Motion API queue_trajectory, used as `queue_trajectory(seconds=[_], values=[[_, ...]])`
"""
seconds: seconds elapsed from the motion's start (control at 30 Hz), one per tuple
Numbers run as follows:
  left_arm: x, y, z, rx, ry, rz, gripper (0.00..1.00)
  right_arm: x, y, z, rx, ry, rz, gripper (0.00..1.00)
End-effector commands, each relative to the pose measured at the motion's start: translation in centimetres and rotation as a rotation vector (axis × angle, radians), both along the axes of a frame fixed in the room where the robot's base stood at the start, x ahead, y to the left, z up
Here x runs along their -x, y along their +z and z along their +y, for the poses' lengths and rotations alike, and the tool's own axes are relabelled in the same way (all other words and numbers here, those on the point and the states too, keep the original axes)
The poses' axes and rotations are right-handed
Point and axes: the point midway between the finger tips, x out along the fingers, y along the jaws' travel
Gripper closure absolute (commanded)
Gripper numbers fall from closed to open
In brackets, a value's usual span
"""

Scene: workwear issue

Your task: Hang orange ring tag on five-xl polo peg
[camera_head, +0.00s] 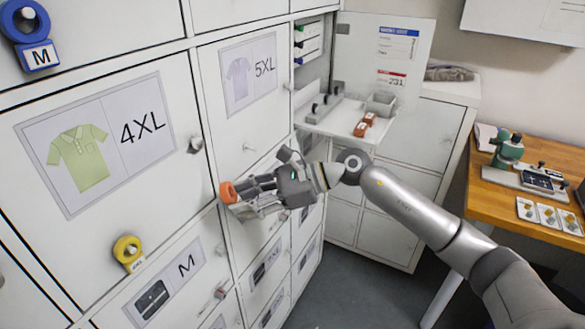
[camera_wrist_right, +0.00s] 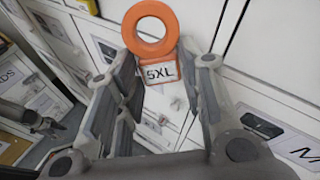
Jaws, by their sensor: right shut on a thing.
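The orange ring tag (camera_head: 228,192) is held at the fingertips of my right gripper (camera_head: 240,196), in front of the locker doors. In the right wrist view its orange ring (camera_wrist_right: 150,47) stands above a block marked 5XL (camera_wrist_right: 160,72), between the fingers of my right gripper (camera_wrist_right: 166,75). The 5XL polo label (camera_head: 250,72) is on the upper middle door. A small bare peg (camera_head: 249,148) sticks out below that label, above and right of the tag. A dark gripper-like shape (camera_wrist_right: 35,115), perhaps my left gripper, shows at the left of the wrist view; its fingers are unclear.
A yellow ring tag (camera_head: 127,250) and a blue M tag (camera_head: 32,40) hang on other doors. An open compartment with a shelf (camera_head: 340,122) stands right of the 5XL door. A wooden table (camera_head: 500,187) is at right.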

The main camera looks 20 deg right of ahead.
Motion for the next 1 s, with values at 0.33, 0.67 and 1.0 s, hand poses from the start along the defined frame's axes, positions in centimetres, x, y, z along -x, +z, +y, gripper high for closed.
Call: queue_trajectory(seconds=[0.33, 0.67, 1.0], values=[[1.3, 0.1, 1.4, -0.017, -0.001, 0.021, 0.6, -6.4, -0.4, -11.0, -0.245, -0.496, -0.162, 0.77], [0.7, 0.3, 1.0, -0.012, 0.001, 0.011, 0.6, -7.6, -0.6, -13.0, -0.267, -0.562, -0.2, 0.77], [0.5, 0.9, 0.6, -0.008, 0.003, 0.008, 0.6, -9.1, -0.8, -11.7, -0.266, -0.56, -0.2, 0.77]])
